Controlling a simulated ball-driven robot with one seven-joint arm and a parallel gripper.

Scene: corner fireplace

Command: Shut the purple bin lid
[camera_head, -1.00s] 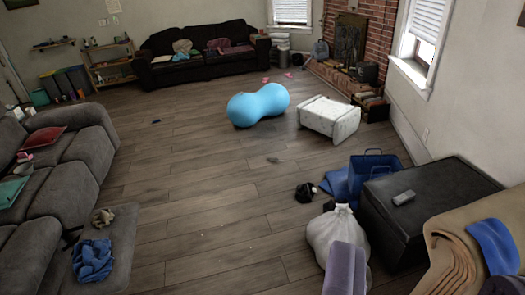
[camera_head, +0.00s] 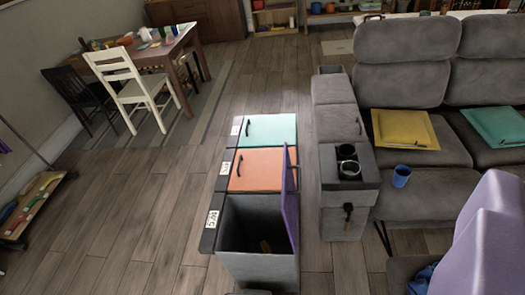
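The purple bin lid (camera_head: 290,205) stands open, upright along the right side of the nearest bin. I see it almost edge-on. The middle bin's orange lid (camera_head: 258,170) and the far bin's teal lid (camera_head: 270,130) are both shut. My gripper is not visible in the view.
A grey sofa (camera_head: 410,93) and its cup-holder console (camera_head: 350,185) stand close to the right of the bins. A blue cup (camera_head: 401,175) is on the sofa. A large lavender shape fills the lower right corner. Wooden floor (camera_head: 130,220) is clear to the left.

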